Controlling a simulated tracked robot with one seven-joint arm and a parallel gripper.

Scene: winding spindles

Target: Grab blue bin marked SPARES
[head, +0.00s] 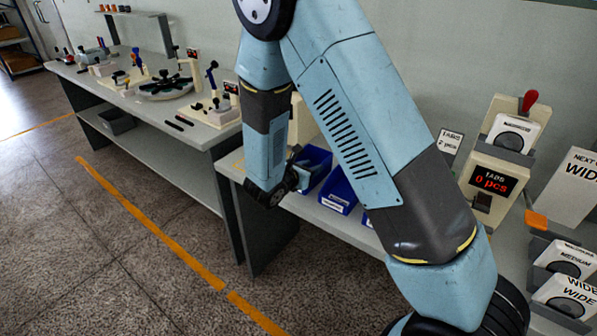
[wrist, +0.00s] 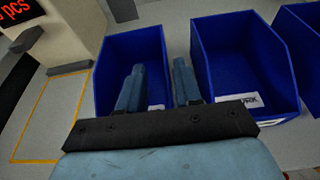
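Several blue bins stand side by side on the bench. In the wrist view, the left blue bin (wrist: 134,52) looks empty and has a white label (wrist: 155,107), mostly hidden and unreadable. The middle blue bin (wrist: 238,50) carries a partly visible label (wrist: 242,99) ending in what looks like "ARK". I cannot read SPARES on any bin. My gripper (wrist: 157,82) is open, its left finger over the left bin and its right finger near the gap between the two bins. I cannot tell whether it touches. In the head view, my gripper (head: 297,180) is beside the leftmost bin (head: 316,163).
A third blue bin (wrist: 302,35) stands at the right. A device with a red display (wrist: 20,38) and a yellow-outlined area (wrist: 45,118) lie to the left. In the head view, another bench (head: 160,100) holds spindles and tools. A display post (head: 490,180) stands right.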

